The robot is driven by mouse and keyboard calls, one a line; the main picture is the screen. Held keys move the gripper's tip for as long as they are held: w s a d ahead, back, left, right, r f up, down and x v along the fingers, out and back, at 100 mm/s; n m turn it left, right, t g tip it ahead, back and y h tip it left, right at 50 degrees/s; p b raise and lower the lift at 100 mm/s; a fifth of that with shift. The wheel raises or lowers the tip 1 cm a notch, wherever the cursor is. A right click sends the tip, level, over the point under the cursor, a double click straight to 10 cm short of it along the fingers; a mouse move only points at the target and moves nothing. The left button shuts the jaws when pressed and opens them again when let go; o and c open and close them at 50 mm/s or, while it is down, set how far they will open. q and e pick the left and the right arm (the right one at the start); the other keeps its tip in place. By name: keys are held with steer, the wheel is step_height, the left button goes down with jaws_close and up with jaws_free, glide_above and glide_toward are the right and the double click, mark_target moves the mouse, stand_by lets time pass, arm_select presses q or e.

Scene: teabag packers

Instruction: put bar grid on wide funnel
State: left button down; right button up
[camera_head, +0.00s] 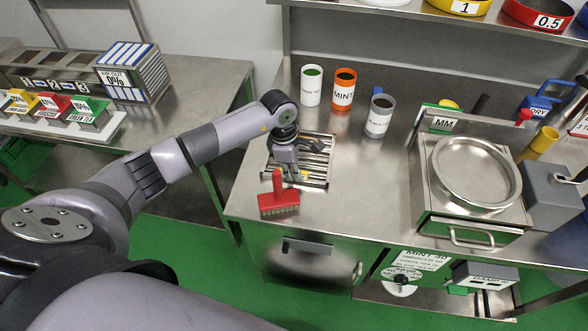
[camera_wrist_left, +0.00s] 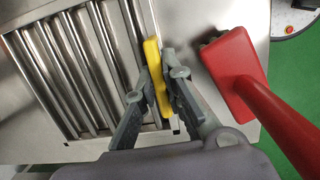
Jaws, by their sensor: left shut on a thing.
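The bar grid (camera_head: 318,158), a metal frame with several parallel bars, lies on or just above the left part of the steel worktop. It also shows in the left wrist view (camera_wrist_left: 82,62), with a yellow tab (camera_wrist_left: 156,78) at its edge. My left gripper (camera_head: 294,177) is shut on this yellow tab, with one finger on each side of it. The gripper and wrist hide part of the grid in the head view. I cannot make out the wide funnel for certain. My right gripper is not in view.
A red brush (camera_head: 278,196) lies close to the left gripper, near the front edge. Green, orange and grey-labelled cups (camera_head: 311,86) (camera_head: 344,90) (camera_head: 379,117) stand behind. A round metal pan (camera_head: 478,172) sits at right. The worktop between is clear.

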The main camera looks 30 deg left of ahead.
arm_select(q)
steer(key=shift+f, duration=0.15)
steer(key=c, duration=1.7)
jaws_free()
